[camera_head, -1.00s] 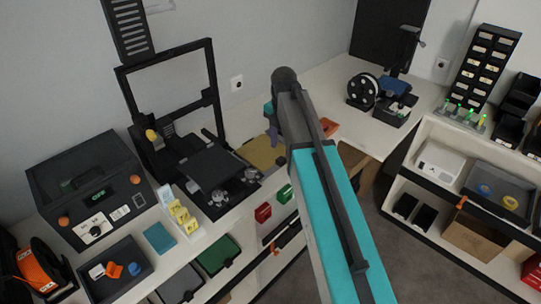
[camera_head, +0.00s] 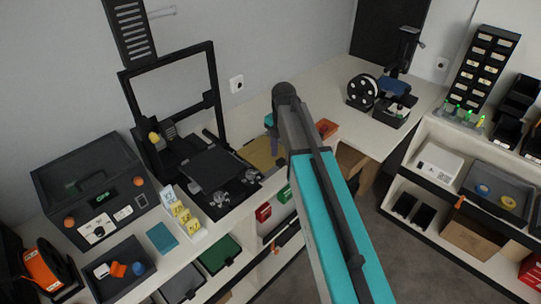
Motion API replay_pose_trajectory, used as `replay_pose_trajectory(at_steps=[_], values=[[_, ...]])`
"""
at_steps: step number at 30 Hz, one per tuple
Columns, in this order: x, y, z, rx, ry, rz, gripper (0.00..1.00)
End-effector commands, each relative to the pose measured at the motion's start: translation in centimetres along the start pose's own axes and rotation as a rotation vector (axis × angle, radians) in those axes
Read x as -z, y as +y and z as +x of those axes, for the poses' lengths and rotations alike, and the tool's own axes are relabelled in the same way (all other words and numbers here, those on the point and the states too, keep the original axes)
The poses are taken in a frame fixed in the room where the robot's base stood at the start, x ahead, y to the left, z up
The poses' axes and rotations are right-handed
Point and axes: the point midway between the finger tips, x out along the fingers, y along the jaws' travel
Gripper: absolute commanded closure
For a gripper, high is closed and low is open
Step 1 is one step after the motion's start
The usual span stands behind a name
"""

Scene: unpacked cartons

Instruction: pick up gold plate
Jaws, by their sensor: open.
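The gold plate (camera_head: 259,150) lies flat on the white worktop, just right of the black 3D printer. Its right part is hidden behind my arm. My arm reaches in from the lower right, and its elbow covers much of the wrist. My gripper is open and holds nothing that I can see. Its fingertips are mostly hidden, and I cannot tell how high it is above the plate.
The black printer (camera_head: 212,168) with its tall frame stands close left of the plate. An orange-red tray (camera_head: 326,128) lies right of my arm. Yellow-labelled holders (camera_head: 181,212) stand at the worktop's front left.

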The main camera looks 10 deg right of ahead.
Motion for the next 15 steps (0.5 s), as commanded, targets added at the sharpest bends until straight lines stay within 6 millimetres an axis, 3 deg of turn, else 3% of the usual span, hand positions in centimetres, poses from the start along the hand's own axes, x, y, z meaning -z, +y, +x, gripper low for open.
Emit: replay_pose_trajectory(at_steps=[6, 15], values=[[0.0, -0.1, 1.3, 0.0, 0.0, 0.0, 0.55], [-0.1, 0.0, 1.6, -0.001, -0.001, 0.001, 0.55]])
